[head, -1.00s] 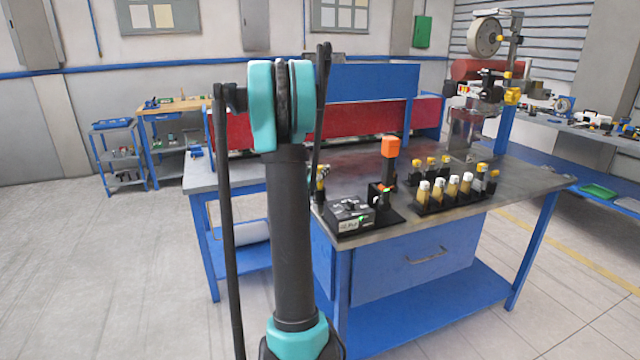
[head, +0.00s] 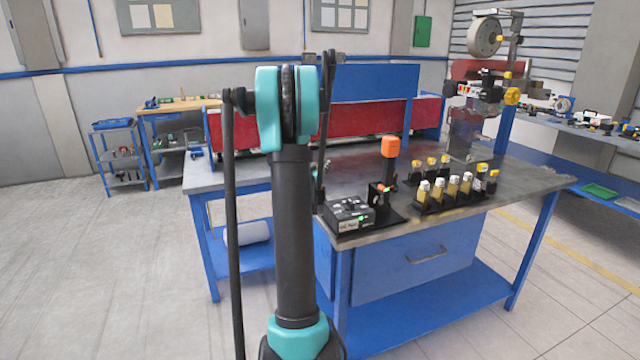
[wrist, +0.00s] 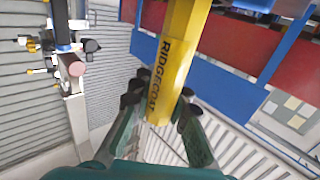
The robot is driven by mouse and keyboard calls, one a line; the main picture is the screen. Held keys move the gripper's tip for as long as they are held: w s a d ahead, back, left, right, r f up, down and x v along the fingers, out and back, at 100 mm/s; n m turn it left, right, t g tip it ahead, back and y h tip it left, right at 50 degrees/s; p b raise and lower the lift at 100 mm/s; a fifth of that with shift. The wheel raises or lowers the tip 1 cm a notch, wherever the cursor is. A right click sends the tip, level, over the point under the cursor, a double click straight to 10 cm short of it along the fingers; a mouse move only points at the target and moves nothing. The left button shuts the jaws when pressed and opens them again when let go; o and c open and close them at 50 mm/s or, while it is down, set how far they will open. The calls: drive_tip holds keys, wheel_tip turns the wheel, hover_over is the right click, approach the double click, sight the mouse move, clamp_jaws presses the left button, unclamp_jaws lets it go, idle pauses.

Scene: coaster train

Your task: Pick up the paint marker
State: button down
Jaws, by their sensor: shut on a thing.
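In the wrist view, my gripper (wrist: 160,98) is shut on a yellow paint marker (wrist: 172,50) with dark RIDGECOAT lettering. The marker runs up out of the top of that view, so its far end is not seen. One finger presses on each side of its near end. In the head view, my arm stands in front of the left part of the workbench (head: 520,180). My gripper and the held marker cannot be made out there, hidden by the arm.
A black rack (head: 435,208) with several yellow-capped tubes stands on the bench. Left of it are a grey control box (head: 348,215) and a black stand with an orange top (head: 389,147). A machine with a reel (head: 485,37) rises at the back right. Open floor lies left.

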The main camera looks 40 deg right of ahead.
drive_tip(key=shift+r, duration=0.1)
idle(0.4)
wheel_tip(320, 180, up, 20)
idle(0.6)
drive_tip(key=c, duration=2.2)
unclamp_jaws()
clamp_jaws()
